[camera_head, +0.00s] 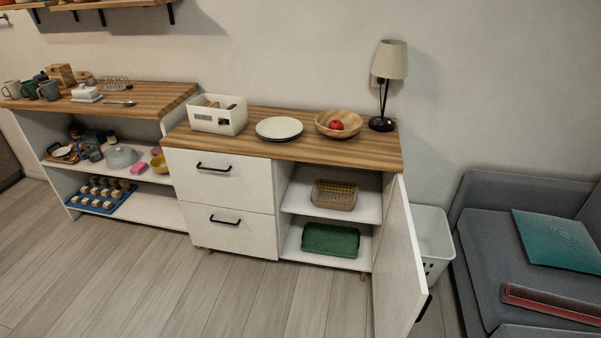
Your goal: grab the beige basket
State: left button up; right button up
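The beige basket (334,195) is a small woven basket. It sits on the upper shelf inside the right-hand compartment of the white cabinet (223,176). The cabinet door (401,262) stands open, swung out toward the viewer on the right side. A green container (330,240) lies on the shelf below the basket. Neither of my grippers shows in the head view.
A bowl (338,123) with a red fruit, plates (279,128), a white box (218,115) and a lamp (392,62) stand on the cabinet top. A white bin (431,240) stands behind the open door, beside a grey sofa (480,260). The floor in front is clear.

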aim_at(326, 194)
jog(key=i+j+z, duration=0.4)
jog(key=j, duration=0.15)
jog(key=i+j+z, duration=0.35)
jog(key=j, duration=0.3)
jog(key=i+j+z, duration=0.2)
jog(key=j, duration=0.15)
jog(key=j+z, duration=0.2)
jog(key=j, duration=0.2)
jog(key=i, duration=0.05)
